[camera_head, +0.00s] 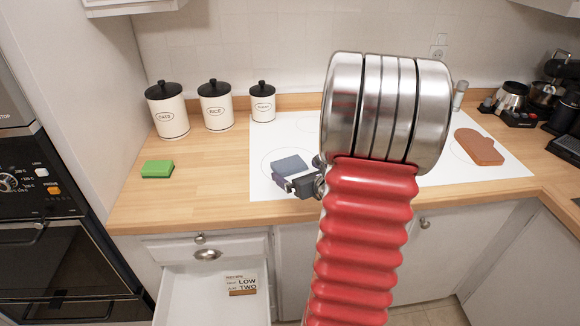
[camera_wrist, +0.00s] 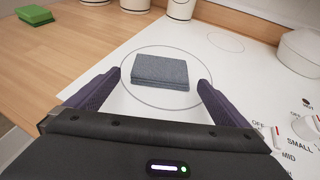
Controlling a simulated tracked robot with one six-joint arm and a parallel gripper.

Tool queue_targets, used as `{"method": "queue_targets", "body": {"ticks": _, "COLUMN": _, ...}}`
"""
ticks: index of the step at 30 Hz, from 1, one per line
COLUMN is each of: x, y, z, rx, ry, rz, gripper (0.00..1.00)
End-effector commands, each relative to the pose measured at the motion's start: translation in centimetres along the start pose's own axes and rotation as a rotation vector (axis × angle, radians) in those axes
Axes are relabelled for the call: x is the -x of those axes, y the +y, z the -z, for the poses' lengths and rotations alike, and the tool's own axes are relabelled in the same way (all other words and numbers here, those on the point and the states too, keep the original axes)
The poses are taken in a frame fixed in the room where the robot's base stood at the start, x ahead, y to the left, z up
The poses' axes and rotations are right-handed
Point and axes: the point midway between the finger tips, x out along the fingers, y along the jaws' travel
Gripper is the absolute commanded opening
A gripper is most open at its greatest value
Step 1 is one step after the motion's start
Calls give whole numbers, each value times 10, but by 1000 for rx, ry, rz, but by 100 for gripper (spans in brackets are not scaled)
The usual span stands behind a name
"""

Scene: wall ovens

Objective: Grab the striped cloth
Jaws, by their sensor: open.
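The cloth is a folded grey-blue stack (camera_wrist: 160,72) lying flat on the white hob, inside a circle marking. Its stripes are too fine to make out clearly. In the head view the cloth (camera_head: 289,164) is at the hob's left part, partly hidden by my gripper (camera_head: 289,184). In the wrist view my gripper (camera_wrist: 158,82) is open, with one dark finger to the left of the cloth and one to the right. The cloth lies between and slightly beyond the fingers, with gaps on both sides, and nothing is held.
A green sponge (camera_head: 157,169) lies on the wooden counter at left. Several white canisters (camera_head: 215,107) with black lids stand along the wall. A brown mitt-shaped item (camera_head: 478,147) lies on the hob's right. A drawer (camera_head: 214,294) stands open below the counter. My red arm hides the hob's middle.

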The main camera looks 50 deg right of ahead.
Motion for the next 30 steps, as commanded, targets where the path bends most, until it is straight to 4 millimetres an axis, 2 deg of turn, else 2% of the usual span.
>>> {"method": "queue_targets", "body": {"ticks": 13, "x": -47, "y": -4, "z": -4, "rx": 1, "ry": 1, "rz": -2, "gripper": 100}}
{"method": "queue_targets", "body": {"ticks": 30, "x": -49, "y": -4, "z": -4, "rx": 0, "ry": 1, "rz": -1, "gripper": 100}}
